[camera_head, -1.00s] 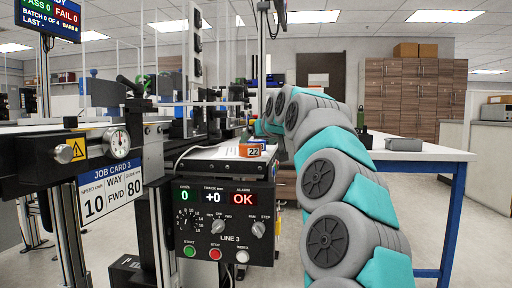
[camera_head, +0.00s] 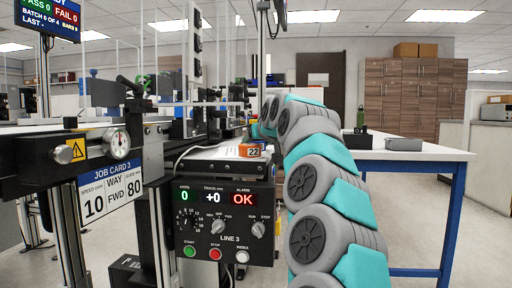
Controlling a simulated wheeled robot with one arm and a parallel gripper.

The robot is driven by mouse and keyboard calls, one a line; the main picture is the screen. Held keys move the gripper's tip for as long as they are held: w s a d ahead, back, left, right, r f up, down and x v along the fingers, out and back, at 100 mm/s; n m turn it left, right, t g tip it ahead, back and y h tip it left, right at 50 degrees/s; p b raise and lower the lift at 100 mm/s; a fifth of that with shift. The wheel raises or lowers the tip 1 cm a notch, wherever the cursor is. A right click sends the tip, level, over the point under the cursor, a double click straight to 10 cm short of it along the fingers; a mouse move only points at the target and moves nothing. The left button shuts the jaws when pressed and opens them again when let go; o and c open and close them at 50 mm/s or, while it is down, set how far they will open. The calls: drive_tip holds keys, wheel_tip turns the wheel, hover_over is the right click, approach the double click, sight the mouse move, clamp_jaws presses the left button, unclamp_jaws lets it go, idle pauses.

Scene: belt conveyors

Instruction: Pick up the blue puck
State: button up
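I cannot make out a blue puck in the camera_head view. My grey and teal arm rises from the lower right and bends away toward the back, behind the line 3 control box. My gripper is not visible; it is hidden behind the arm's own links or the equipment. Whether it holds anything cannot be seen.
The line 3 control box (camera_head: 226,222) stands in front, with a small orange block marked 22 (camera_head: 250,149) on top. A job card (camera_head: 110,190) and conveyor frame are at left. A white table (camera_head: 400,153) with a grey tray (camera_head: 404,144) stands at right.

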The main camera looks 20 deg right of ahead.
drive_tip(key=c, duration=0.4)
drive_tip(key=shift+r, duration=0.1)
